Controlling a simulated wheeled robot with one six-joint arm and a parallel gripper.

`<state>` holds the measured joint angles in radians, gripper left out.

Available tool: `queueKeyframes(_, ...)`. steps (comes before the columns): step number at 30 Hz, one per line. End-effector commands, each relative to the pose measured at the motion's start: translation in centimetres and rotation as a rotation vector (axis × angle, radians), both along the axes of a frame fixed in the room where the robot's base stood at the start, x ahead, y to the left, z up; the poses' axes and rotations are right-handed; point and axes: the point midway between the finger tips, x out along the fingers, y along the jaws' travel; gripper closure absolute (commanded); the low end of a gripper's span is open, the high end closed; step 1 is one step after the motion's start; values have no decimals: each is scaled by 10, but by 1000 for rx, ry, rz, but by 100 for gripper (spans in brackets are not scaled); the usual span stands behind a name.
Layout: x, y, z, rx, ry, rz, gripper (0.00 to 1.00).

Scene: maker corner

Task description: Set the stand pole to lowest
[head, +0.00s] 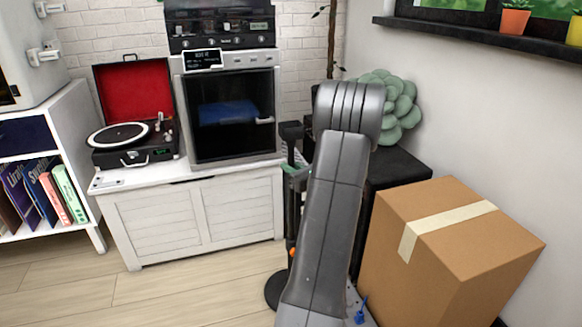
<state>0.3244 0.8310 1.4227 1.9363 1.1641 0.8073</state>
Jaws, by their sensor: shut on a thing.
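A dark stand with an upright pole (289,215) stands on the floor in the middle, just right of the white cabinet. Its round black base (274,290) shows at the bottom, left of my arm. A small orange part shows low on the pole, and a dark green part higher up. A black block-like piece (291,131) shows at the top. My raised arm covers the right side of the stand. My gripper cannot be made out; the arm hides that area, so its contact with the pole does not show.
A white cabinet (151,228) carries a red-lidded record player (131,110) and an oven-like machine (226,112). A cardboard box (435,265) stands at right, before a black unit (401,167) with a round green plant (392,101). Floor (195,295) is clear at front left.

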Motion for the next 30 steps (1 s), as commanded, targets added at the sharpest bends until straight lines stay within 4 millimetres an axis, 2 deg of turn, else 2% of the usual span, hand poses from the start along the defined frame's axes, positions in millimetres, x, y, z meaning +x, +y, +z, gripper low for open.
queueKeyframes(1, -2, 0, -7, -3, 14, 1, 81)
queueKeyframes(4, -2, 0, -7, -2, 14, 0, 63)
queueKeyframes(12, -1, 0, -4, -2, 8, 0, 63)
queueKeyframes(16, -7, -6, -3, -1, 9, -1, 63)
queueKeyframes(20, -24, -20, -1, -1, 10, -3, 63)
queueKeyframes(30, -82, -70, -2, -1, 10, -4, 63)
